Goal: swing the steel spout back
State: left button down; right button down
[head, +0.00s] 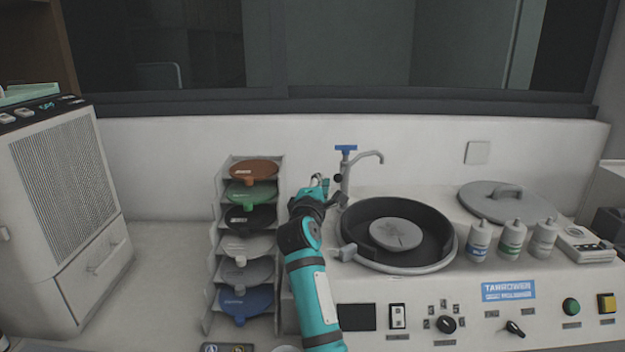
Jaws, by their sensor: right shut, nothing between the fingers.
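The steel spout (366,156) is a thin curved pipe on an upright faucet post with a blue handle (345,148) on top. It points right, and its tip hangs above the back part of the black round basin (436,222). My right gripper (328,186) is shut and empty, just left of the faucet post, at about the height of its lower part. I cannot tell whether it touches the post. My teal right arm reaches up from the bottom to it. My left gripper is not in view.
A rack of coloured discs (248,243) stands close to the left of my arm. A grey lid (508,201) and several bottles (512,238) stand right of the basin. A control panel with knobs (447,324) runs along the front. A large vented unit (66,185) is at far left.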

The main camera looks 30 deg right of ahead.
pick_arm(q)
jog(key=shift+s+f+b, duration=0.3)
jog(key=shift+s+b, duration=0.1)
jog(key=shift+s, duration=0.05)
pick_arm(e)
notch_tip(320, 180, up, 10)
jog(key=s+d, duration=0.1)
jog(key=shift+s, duration=0.35)
dwell(0.6)
